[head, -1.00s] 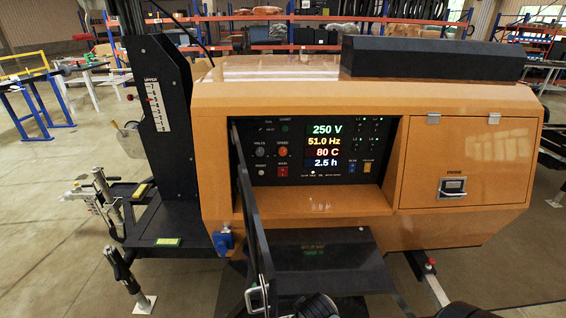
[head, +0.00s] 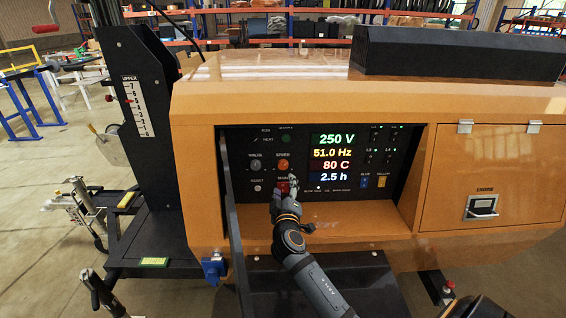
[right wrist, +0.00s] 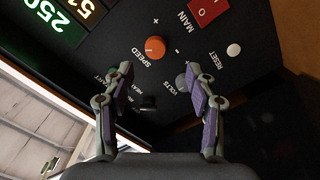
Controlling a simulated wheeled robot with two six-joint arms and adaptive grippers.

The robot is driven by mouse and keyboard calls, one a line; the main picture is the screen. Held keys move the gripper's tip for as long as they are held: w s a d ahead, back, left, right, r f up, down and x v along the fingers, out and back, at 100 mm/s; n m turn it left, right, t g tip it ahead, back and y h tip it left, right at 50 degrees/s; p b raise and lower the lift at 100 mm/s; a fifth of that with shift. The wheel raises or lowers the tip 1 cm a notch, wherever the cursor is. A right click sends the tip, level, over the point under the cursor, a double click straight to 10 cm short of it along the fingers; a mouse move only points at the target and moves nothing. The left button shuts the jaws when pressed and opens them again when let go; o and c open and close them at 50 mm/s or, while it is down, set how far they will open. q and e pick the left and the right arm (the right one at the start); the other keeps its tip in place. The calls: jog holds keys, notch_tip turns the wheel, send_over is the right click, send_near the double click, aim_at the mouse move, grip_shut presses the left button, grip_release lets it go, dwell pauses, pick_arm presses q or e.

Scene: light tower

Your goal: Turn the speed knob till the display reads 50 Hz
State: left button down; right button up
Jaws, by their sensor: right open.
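The orange speed knob (head: 283,165) sits on the black control panel (head: 232,135), left of the display. The display (head: 332,153) reads 250 V, 51.0 Hz, 80 C and 2.5 h. My right gripper (head: 291,183) is in front of the panel, just below the speed knob, over the red MAIN switch area. In the right wrist view the speed knob (right wrist: 155,48) lies beyond the fingertips of my open, empty right gripper (right wrist: 162,82), between their lines and apart from them. My left gripper is not in view.
The grey volts knob (head: 256,165) and white reset button (head: 258,188) are left of the speed knob. The red MAIN switch (right wrist: 208,10) is close by. A black open door (head: 232,230) stands at the opening's left edge; a black shelf (head: 365,285) is below.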

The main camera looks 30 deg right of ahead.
aim_at(283, 167)
jog(key=x, duration=0.2)
jog(key=p+x, duration=0.1)
jog(key=x, duration=0.1)
jog(key=r+x, duration=0.1)
jog(key=x, duration=0.1)
jog(key=shift+w+d, duration=0.15)
jog(key=shift+w, duration=0.1)
jog(key=shift+x, duration=0.85)
jog(key=shift+w+d+r, duration=0.1)
jog(key=shift+w, duration=0.15)
jog(key=shift+w+d, duration=0.1)
jog(key=shift+d, duration=0.05)
jog(key=shift+c, duration=0.8)
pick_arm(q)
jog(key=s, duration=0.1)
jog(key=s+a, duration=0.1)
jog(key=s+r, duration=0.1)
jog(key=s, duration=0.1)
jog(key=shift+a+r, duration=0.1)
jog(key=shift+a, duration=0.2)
pick_arm(e)
jog(key=c, duration=1)
